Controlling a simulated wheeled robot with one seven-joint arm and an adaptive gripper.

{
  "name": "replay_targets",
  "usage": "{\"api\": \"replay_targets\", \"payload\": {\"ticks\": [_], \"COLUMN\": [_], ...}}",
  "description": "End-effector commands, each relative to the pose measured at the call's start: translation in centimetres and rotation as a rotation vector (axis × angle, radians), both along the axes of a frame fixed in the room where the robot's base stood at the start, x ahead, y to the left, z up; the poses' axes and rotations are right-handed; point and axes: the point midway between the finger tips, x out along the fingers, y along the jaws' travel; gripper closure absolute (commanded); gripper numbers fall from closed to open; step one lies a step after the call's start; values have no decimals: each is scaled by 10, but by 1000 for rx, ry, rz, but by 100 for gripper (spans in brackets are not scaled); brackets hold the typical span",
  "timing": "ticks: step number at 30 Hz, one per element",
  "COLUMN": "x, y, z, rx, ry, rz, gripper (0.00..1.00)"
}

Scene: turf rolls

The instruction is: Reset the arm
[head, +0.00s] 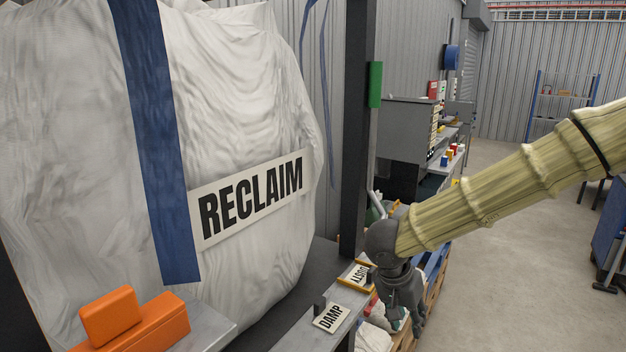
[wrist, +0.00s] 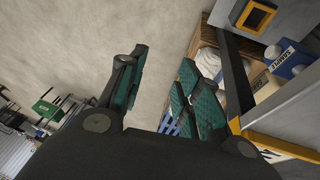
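My gripper (head: 408,322) hangs at the end of my arm in the head view, pointing down beside the dark post and the shelf edge. In the wrist view my gripper (wrist: 165,62) shows two dark fingers with green pads spread apart. Only grey floor shows between the tips, and nothing is held. My arm, in a pale yellow ribbed sleeve, reaches in from the right edge of the head view.
A big white RECLAIM bag (head: 240,120) fills the left. An orange block (head: 140,325) sits on a metal ledge. DAMP (head: 331,317) and DUSTY (head: 358,274) signs line the shelf. A wooden crate (wrist: 203,45) lies close to the right finger.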

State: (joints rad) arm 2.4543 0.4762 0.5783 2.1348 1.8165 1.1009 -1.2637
Motion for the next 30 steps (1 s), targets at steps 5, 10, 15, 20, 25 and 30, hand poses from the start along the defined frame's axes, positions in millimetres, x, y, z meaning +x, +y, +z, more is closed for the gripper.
{"api": "replay_targets", "payload": {"ticks": [5, 10, 15, 20, 25, 30], "x": [-4, -18, -46, -85, -143, -214], "y": [-21, -33, -38, -37, -33, -27], "z": [-84, -154, -219, -276, -329, -370], "rx": [-103, -145, -138, -91, -6, 105], "ry": [-57, -103, -123, -110, -58, 36], "rz": [53, 134, 237, 336, 438, 526], "gripper": [67, 67, 67, 67, 67, 67]}}
